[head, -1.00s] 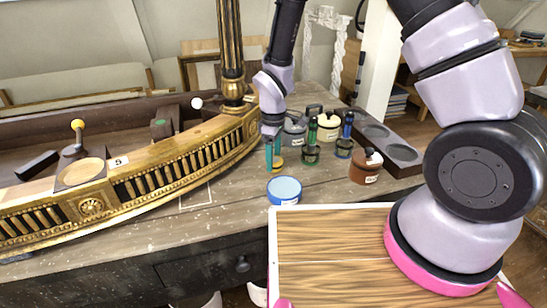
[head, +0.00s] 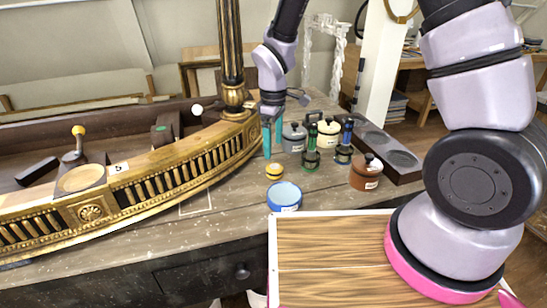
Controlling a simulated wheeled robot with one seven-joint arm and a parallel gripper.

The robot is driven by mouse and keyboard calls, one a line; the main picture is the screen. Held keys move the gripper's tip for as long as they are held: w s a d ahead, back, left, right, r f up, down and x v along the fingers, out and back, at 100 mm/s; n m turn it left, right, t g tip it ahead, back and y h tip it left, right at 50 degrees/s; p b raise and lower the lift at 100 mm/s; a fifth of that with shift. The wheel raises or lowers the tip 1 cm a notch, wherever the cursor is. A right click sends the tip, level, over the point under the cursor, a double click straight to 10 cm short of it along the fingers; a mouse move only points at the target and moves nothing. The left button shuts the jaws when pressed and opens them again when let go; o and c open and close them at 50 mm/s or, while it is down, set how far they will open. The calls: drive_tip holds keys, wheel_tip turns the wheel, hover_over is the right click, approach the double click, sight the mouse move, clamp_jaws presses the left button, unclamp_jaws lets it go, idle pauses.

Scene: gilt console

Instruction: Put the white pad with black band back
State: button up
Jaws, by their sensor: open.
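No thing in the head view is clearly a white pad with a black band. The nearest match is a small white round piece (head: 197,109) beside a dark part, by the gilt column on the curved console; I cannot make out a band on it. My gripper (head: 272,142) has teal fingers pointing down, apart and empty. It is above the grey bench, close to the console's right end. A small yellow pad with a dark band (head: 275,171) lies on the bench just below the fingertips, apart from them.
A blue-and-white dish (head: 284,197) stands in front. Right of my gripper are a grey jar (head: 293,138), a cream jar (head: 327,135), green (head: 311,152) and blue (head: 344,146) bottles and a brown jar (head: 365,173). A dark tray with round recesses (head: 415,174) lies behind. The gilt console (head: 180,165) borders the left.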

drive_tip(key=d+r+m+t+y, duration=0.1)
drive_tip(key=d+r+m, duration=0.25)
drive_tip(key=r, duration=0.45)
drive_tip(key=s+d+r+m+t, duration=0.1)
drive_tip(key=d+r+m, duration=0.1)
drive_tip(key=d+r, duration=0.4)
drive_tip(key=d+r+m+t+y, duration=0.1)
drive_tip(key=d+r+m, duration=0.25)
drive_tip(key=r, duration=0.55)
drive_tip(key=s+d+r+m+t, duration=0.4)
drive_tip(key=s+d+r+m, duration=0.4)
drive_tip(key=s+d+r, duration=0.1)
drive_tip(key=shift+s+d+r+m, duration=0.3)
drive_tip(key=shift+s+d, duration=0.3)
drive_tip(key=shift+s, duration=0.6)
